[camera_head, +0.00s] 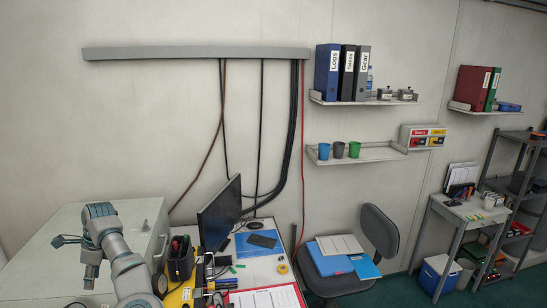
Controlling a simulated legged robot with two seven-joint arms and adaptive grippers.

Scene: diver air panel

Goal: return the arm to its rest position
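My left arm (128,268) rises from the bottom edge at the lower left, bends at a grey joint and folds back to the left. My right arm and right gripper are not in view.
Right of my arm, a desk holds a monitor (219,213), a black organiser (181,258) and papers (265,297). A chair (380,232) with blue folders stands beside it. Shelves with binders (347,73) and cups (338,150) are on the wall.

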